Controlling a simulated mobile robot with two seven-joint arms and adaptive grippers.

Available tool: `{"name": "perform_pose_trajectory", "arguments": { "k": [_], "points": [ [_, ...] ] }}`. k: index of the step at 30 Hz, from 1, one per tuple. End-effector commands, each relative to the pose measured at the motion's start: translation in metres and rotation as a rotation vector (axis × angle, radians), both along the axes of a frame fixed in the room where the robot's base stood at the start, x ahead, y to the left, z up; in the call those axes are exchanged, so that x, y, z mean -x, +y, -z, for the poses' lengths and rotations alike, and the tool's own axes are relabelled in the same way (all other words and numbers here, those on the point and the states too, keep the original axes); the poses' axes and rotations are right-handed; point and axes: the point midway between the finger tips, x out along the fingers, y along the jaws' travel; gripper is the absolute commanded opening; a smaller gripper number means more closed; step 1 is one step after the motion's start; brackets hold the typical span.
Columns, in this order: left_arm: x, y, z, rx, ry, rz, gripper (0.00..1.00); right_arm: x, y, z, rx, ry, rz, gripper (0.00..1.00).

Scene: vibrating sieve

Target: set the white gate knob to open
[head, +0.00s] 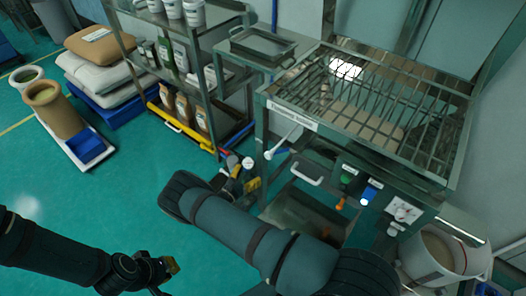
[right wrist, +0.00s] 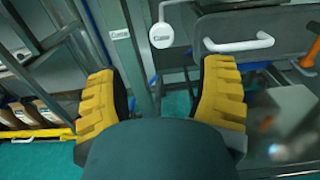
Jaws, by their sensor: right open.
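The white knob (head: 269,155) is a round white end on a pale rod, at the left front of the sieve frame (head: 300,115). I take it for the gate knob. In the right wrist view the white knob (right wrist: 161,36) lies beyond the fingertips, roughly between them. My right gripper (right wrist: 160,72) is open and empty, its yellow fingers apart and not touching the knob. In the head view it is partly hidden behind my right arm. My left gripper (head: 160,268) is at lower left, away from the sieve; its jaw opening is unclear.
A white bar handle (head: 307,178) is right of the knob; it also shows in the right wrist view (right wrist: 237,45). The control panel (head: 375,192) has green and blue buttons and a white dial (head: 403,211). A shelf rack (head: 190,75) stands left; floor (head: 110,190) is clear.

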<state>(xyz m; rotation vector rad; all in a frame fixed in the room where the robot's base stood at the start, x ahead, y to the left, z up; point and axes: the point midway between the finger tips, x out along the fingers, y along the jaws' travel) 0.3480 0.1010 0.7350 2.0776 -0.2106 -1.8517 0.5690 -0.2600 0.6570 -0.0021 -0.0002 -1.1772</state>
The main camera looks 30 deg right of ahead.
Motion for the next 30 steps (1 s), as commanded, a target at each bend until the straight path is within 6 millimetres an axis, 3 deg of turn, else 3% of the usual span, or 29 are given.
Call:
{"name": "perform_pose_trajectory", "arguments": {
  "k": [5, 21, 30],
  "points": [
    [0.0, 0.0, 0.001, 0.0, 0.0, 0.001, 0.0, -0.007, -0.017, 0.0, 0.003, -0.001, 0.001, 0.69],
    [-0.003, 0.0, 0.013, -0.001, -0.006, -0.001, 0.0, -0.043, -0.108, 0.001, -0.001, -0.002, 0.004, 0.69],
    [-0.003, 0.0, 0.015, -0.001, -0.008, -0.002, 0.0, -0.052, -0.127, 0.0, -0.001, 0.0, 0.002, 0.69]
  ]
}}
